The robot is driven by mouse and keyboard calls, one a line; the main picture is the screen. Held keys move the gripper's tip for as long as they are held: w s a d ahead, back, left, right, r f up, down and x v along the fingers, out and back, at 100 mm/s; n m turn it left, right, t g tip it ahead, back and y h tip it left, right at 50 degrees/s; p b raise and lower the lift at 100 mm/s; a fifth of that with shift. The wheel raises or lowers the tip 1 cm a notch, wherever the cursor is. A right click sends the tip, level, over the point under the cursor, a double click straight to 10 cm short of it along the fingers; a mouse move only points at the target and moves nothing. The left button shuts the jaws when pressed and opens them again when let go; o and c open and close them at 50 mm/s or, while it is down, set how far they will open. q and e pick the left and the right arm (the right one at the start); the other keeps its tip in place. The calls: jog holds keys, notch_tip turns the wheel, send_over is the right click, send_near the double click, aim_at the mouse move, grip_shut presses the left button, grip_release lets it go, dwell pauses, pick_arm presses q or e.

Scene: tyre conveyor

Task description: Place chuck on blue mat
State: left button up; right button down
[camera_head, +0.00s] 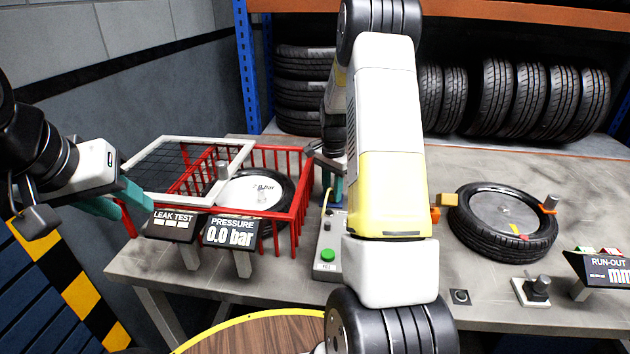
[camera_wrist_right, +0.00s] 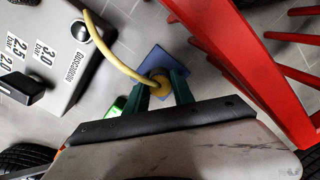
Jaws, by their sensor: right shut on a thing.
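Whether the chuck touches the mat I cannot tell. In the head view my right gripper is mostly hidden behind my right arm. My left gripper (camera_head: 115,207) has its teal fingers apart, near the left end of the red cage.
A red cage (camera_head: 300,190) with a raised white mesh lid (camera_head: 160,165) holds a tyre. The inflator box (camera_head: 330,243) with a green button stands right of it. Another tyre (camera_head: 500,221) lies further right. Display signs stand along the front edge.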

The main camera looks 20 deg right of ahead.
jog(key=c, duration=1.1)
grip_release()
jog(key=shift+f, duration=0.15)
